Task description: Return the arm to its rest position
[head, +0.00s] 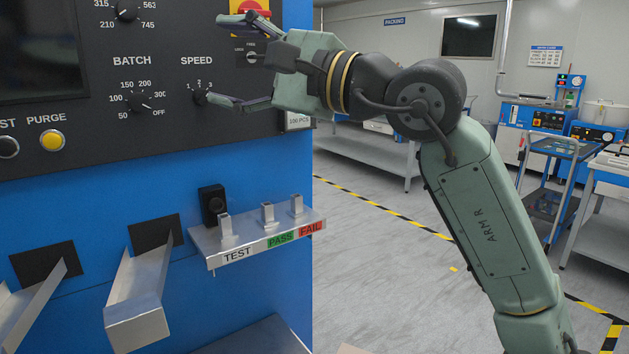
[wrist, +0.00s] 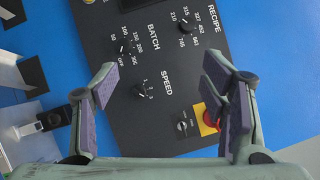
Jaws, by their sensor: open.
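My gripper (head: 228,62) is raised in front of the dark control panel (head: 120,120) at the upper middle of the head view. Its two fingers are spread apart with nothing between them, one above and one below the SPEED knob's level. The wrist view also shows the gripper (wrist: 155,95) open, with the SPEED knob (wrist: 142,91) seen between the fingers. The knob also shows in the head view (head: 200,97), left of the lower finger. I cannot tell whether any finger touches the panel. My arm bends down to the lower right.
Metal chutes (head: 137,300) stick out at lower left. A red and yellow switch (head: 250,8) sits above. Blue carts (head: 555,165) stand far right. The floor (head: 370,250) between is clear.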

